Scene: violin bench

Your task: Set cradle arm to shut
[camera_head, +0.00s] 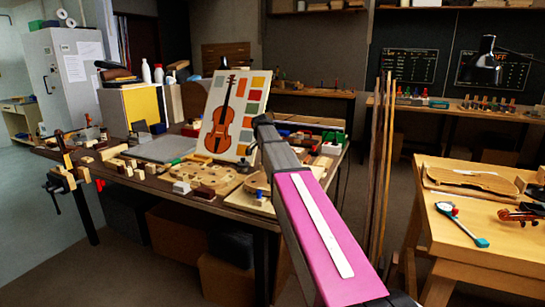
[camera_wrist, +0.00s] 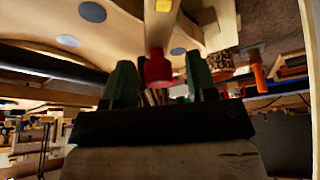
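In the wrist view my gripper (camera_wrist: 160,78) shows two green fingertips standing well apart, so it is open. A pale wooden bar with a red end (camera_wrist: 157,70), which looks like the cradle arm, comes down from the top into the space between them. Gaps show on both sides of the red end, and nothing is pinched. I cannot tell its exact depth relative to the fingertips. Behind it is a pale curved wooden piece (camera_wrist: 115,30) with round grey pads. In the head view my own arm hides the gripper, and I cannot make out the cradle arm there.
In the head view the crowded bench (camera_head: 262,208) holds a violin picture board (camera_head: 209,110), blocks and wooden plates. A second bench (camera_head: 480,250) at right carries a violin plate (camera_head: 472,180) and a dial gauge (camera_head: 447,208). Tall thin rods (camera_head: 377,190) stand between the benches.

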